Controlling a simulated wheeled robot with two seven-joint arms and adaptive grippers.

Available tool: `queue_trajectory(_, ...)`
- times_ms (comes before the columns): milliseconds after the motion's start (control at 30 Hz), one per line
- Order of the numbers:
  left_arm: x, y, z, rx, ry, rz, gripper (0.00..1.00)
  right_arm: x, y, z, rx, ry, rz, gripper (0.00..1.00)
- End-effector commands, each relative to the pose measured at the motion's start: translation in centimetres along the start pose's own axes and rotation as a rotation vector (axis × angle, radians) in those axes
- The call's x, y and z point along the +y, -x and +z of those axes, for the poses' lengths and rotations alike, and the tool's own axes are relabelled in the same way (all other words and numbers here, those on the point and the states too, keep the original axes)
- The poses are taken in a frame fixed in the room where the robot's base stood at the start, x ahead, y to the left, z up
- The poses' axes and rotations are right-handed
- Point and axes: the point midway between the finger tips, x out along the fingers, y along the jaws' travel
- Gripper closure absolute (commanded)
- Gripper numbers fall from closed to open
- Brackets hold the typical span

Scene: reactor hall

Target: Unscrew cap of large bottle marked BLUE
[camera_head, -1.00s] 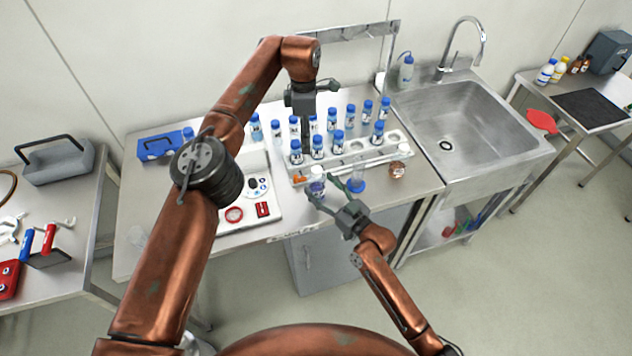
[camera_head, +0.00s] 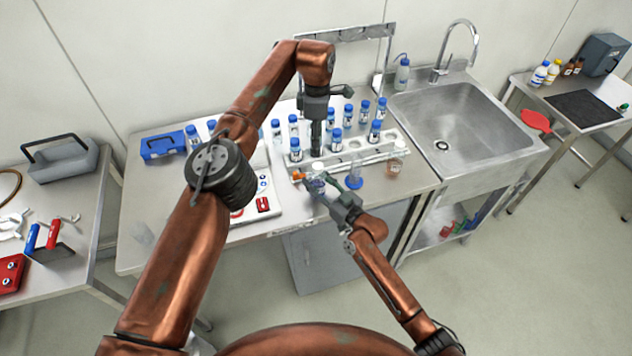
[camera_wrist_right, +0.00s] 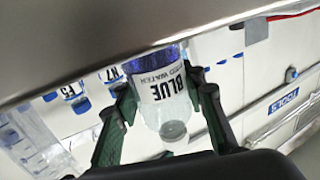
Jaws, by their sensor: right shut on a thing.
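The bottle marked BLUE (camera_wrist_right: 160,85) stands between my right gripper's dark fingers (camera_wrist_right: 160,125) in the right wrist view, its label readable. In the head view the bottle (camera_head: 317,186) is at the front of the bench, partly covered by the fingers, with its white cap (camera_head: 318,166) on top. My right gripper (camera_head: 322,190) is shut around the bottle's body. My left gripper (camera_head: 316,148) points down from above, its tips just over or at the cap. Whether they touch the cap, and whether the jaws are open, I cannot tell.
Several blue-capped bottles (camera_head: 336,138) stand in and around the rack (camera_head: 385,150) behind. A blue-based stand (camera_head: 354,182) and a brown-tinted jar (camera_head: 394,166) are close on the right. A white panel (camera_head: 245,215) lies left. The sink (camera_head: 465,115) is further right.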

Motion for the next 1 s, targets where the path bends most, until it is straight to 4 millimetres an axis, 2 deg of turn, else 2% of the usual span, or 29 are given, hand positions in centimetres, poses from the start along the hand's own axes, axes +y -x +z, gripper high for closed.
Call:
queue_trajectory(67, 0.09, -0.11, -0.08, -0.001, 0.001, -0.002, 0.61, 0.06, -0.16, 0.00, 0.000, -0.001, -0.001, 0.80)
queue_trajectory(333, 0.34, -0.68, -0.27, -0.002, 0.002, -0.008, 0.61, 0.40, -0.64, 0.40, -0.004, -0.005, -0.001, 0.99)
queue_trajectory(433, 0.34, -0.66, -0.26, -0.002, 0.002, -0.007, 0.61, 0.39, -0.64, 0.39, -0.004, -0.005, -0.001, 1.00)
queue_trajectory(467, 0.33, -0.63, -0.25, -0.002, 0.002, -0.007, 0.61, 0.38, -0.61, 0.38, -0.004, -0.005, -0.001, 0.62)
queue_trajectory(733, 0.35, -0.67, -0.28, -0.002, 0.002, -0.008, 0.61, 0.39, -0.64, 0.45, -0.005, -0.005, -0.001, 0.44)
queue_trajectory(1000, 0.35, -0.67, -0.27, -0.002, 0.002, -0.007, 0.61, 0.41, -0.59, 0.47, -0.005, -0.005, -0.001, 0.43)
